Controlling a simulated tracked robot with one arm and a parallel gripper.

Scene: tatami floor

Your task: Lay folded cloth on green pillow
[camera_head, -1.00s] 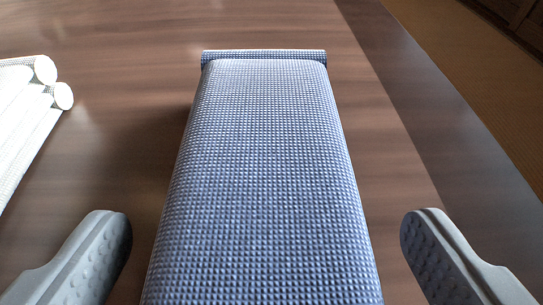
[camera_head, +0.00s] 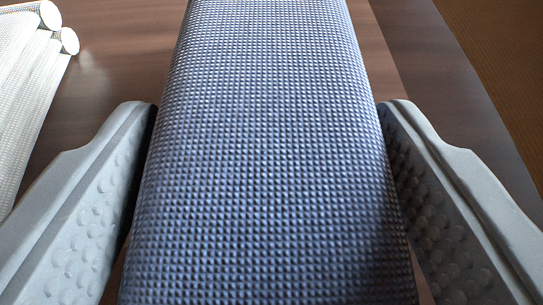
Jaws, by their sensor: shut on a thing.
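A blue waffle-textured folded cloth (camera_head: 265,130) lies lengthwise on a dark brown wooden surface and fills the middle of the view. My gripper (camera_head: 268,110) has one finger on each long side of the cloth and is shut on it, with the fingertips close against its edges. The cloth's far end runs out of the top of the frame. The green pillow is not in view.
White rolled or folded cloths (camera_head: 30,90) lie to the left on the same wooden surface (camera_head: 115,70). The surface's edge runs down the right side, with a brown floor (camera_head: 505,60) beyond it.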

